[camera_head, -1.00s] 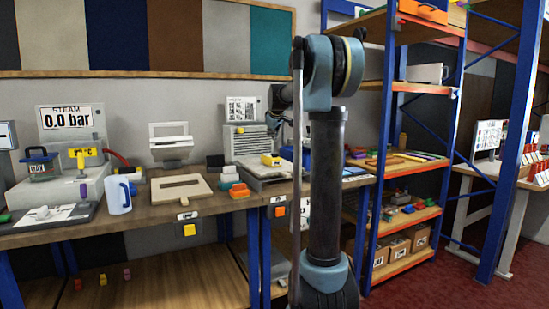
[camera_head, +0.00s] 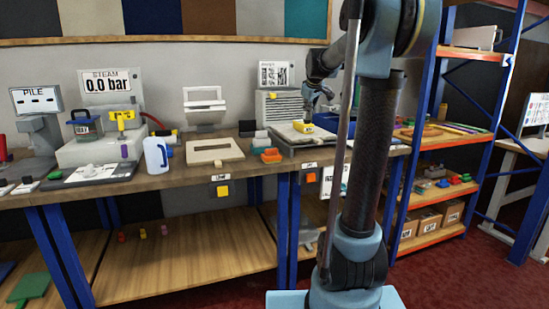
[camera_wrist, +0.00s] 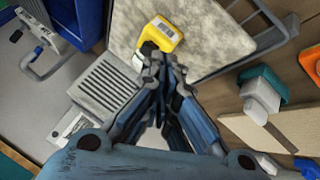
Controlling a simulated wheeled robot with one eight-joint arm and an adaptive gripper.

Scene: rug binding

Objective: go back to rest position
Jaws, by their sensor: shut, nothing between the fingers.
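My gripper (camera_wrist: 163,75) is shut and empty in the wrist view, its fingertips together. It hangs over the bench, near a yellow device with a white label (camera_wrist: 163,36) that lies on a pale padded board (camera_wrist: 205,25). In the head view my gripper (camera_head: 318,100) is small, at the end of the arm, close above the same yellow device (camera_head: 303,127). Whether the fingertips touch the device cannot be told.
A grey louvred box (camera_head: 283,108), an orange-based block (camera_head: 267,155), a beige frame (camera_head: 215,151) and a white jug (camera_head: 157,155) stand on the bench (camera_head: 120,185). A blue shelf rack (camera_head: 410,150) stands right of my arm. Red floor (camera_head: 445,285) is clear in front.

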